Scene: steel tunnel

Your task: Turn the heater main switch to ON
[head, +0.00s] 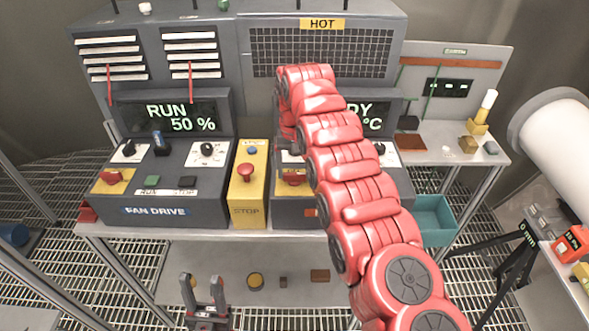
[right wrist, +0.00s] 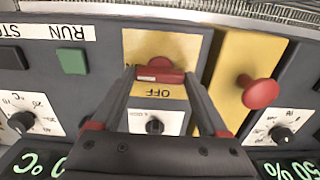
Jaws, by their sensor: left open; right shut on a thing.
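The heater main switch is a red handle on a yellow plate (head: 296,190), low on the right-hand grey console in the head view. Much of that console is behind my right arm. In the right wrist view, which is upside down, the red switch handle (right wrist: 162,64) lies crosswise on its yellow plate. OFF is readable on the plate; another label beside the handle is mostly covered. My right gripper (right wrist: 160,77) is shut on the handle, with one finger at each end. My left gripper (head: 206,290) is open and empty, low in front of the bench.
A yellow STOP box (head: 247,185) with a red mushroom button stands just left of the heater console. The fan drive console (head: 165,180), reading RUN 50 %, is further left. A teal bin (head: 433,220) is right of my arm. A HOT sign tops the mesh grille.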

